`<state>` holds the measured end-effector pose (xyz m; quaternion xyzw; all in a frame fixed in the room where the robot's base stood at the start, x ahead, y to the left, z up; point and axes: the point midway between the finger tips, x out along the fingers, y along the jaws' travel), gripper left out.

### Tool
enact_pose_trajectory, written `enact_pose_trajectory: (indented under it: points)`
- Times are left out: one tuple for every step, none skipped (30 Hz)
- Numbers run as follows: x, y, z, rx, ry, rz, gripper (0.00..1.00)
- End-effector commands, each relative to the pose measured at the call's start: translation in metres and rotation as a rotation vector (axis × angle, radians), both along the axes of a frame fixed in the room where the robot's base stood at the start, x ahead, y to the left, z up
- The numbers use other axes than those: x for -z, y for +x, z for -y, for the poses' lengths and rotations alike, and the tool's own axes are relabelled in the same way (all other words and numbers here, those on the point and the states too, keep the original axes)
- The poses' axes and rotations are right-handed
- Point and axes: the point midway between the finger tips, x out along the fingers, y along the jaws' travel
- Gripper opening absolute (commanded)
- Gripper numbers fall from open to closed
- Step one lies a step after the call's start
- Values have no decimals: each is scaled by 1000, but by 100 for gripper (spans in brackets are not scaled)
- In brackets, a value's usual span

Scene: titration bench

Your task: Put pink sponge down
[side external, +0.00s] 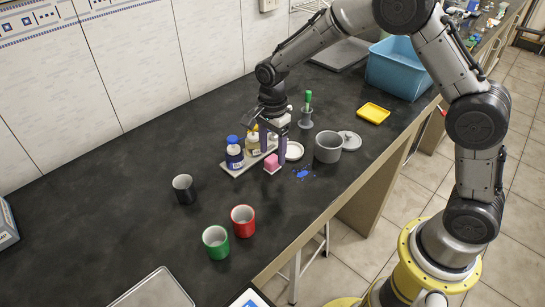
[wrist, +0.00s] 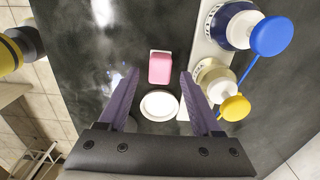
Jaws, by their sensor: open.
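The pink sponge (side external: 271,162) is a small block by the edge of the bottle tray, below my gripper. In the wrist view the pink sponge (wrist: 160,68) lies ahead of the fingertips, beyond the gap between them. A white piece under its far edge shows there. My gripper (side external: 276,153) has purple fingers and is spread open above the bench. In the wrist view my gripper (wrist: 160,78) is open, with nothing between its fingers. A small white dish (wrist: 159,105) shows between the fingers, nearer the palm than the sponge.
A tray (side external: 236,171) holds a blue-capped bottle (side external: 234,156) and a yellow-capped bottle (wrist: 220,85), close beside the sponge. A grey pot (side external: 327,148) and blue spill (side external: 301,173) are to the right. Black, green (side external: 216,243) and red mugs stand in front.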

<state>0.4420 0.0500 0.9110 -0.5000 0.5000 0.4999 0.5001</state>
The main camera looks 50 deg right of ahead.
Motion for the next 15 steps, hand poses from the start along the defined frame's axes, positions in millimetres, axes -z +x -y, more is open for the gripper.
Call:
enact_pose_trajectory:
  points:
    - [-13,1,0,0,1,6,66]
    - [-19,1,0,0,1,7,66]
    - [-28,1,0,0,1,6,66]
    - [-34,1,0,0,1,6,66]
    - [-40,1,0,0,1,6,66]
    - [-48,1,0,0,0,5,66]
    - [-54,1,0,0,1,5,66]
    - [-59,1,0,0,0,4,66]
    - [-66,1,0,0,0,5,66]
    - [-70,1,0,0,0,4,66]
    - [-74,1,0,0,0,4,66]
    - [-78,1,0,0,0,2,66]
    - [-81,1,0,0,0,2,66]
    - [-84,1,0,0,0,2,66]
    - [-86,0,0,0,0,1,66]
